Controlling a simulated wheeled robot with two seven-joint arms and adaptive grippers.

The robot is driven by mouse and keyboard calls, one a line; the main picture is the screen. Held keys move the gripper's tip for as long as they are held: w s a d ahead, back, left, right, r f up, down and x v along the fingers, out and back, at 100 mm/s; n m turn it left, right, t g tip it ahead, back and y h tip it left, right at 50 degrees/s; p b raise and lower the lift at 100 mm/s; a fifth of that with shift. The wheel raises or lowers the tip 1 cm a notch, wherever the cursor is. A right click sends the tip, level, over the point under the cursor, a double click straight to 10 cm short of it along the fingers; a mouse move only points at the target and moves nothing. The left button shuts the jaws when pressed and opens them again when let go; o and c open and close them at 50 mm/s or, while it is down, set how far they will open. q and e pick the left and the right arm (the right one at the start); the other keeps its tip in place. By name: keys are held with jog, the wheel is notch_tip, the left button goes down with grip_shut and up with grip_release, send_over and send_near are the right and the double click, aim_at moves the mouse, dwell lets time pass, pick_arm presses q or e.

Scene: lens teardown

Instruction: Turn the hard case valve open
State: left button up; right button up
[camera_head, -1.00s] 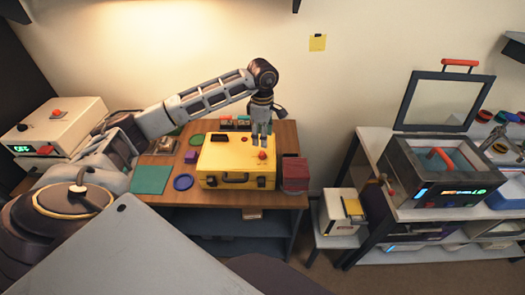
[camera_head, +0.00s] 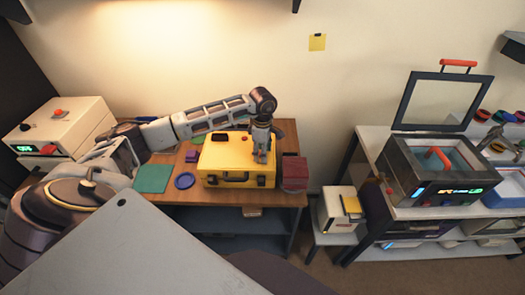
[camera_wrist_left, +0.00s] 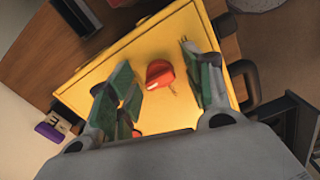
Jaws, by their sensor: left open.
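The yellow hard case (camera_head: 225,160) lies closed on the wooden table, its dark carry handle facing the front. The case also fills the middle of the left wrist view (camera_wrist_left: 110,75). Its valve is a small red knob (camera_wrist_left: 158,72) on the lid, with a pale mark on it. My left gripper (camera_head: 262,158) points down over the right part of the lid. In the left wrist view its open fingers (camera_wrist_left: 157,66) stand on either side of the knob with gaps, apart from it. In the head view the fingers mostly hide the knob. My right gripper is out of view.
A dark red block (camera_head: 294,172) stands close to the right of the case. A blue disc (camera_head: 184,181), a green mat (camera_head: 153,179) and a purple block (camera_head: 191,156) lie to its left. A glass-lidded machine (camera_head: 440,180) stands on the right bench.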

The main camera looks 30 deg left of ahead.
pick_arm(q)
jog(key=c, duration=1.1)
